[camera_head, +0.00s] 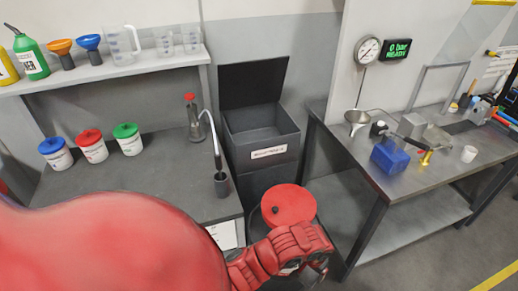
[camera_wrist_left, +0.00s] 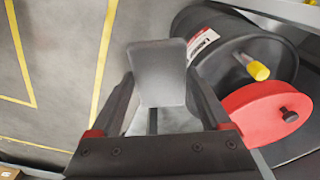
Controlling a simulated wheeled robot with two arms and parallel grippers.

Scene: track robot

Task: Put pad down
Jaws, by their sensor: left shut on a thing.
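The pad (camera_wrist_left: 158,72) is a flat grey plate with rounded corners, seen in the left wrist view. My left gripper (camera_wrist_left: 152,112) is shut on it, with the pad sticking out beyond the fingers. In the left wrist view the pad shows beside a dark drum and over grey floor; I cannot tell its height. In the head view my red left arm reaches in from the lower left, and its gripper (camera_head: 318,262) is at the bottom, just below a round red lid (camera_head: 288,204). The pad cannot be made out there. My right gripper is not in view.
The dark drum (camera_wrist_left: 225,42) has a yellow cap (camera_wrist_left: 258,70) and the red lid with a black knob. Behind it stands an open dark bin (camera_head: 262,138). A left bench (camera_head: 160,170) holds lidded tubs; a right metal bench (camera_head: 400,180) holds tools.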

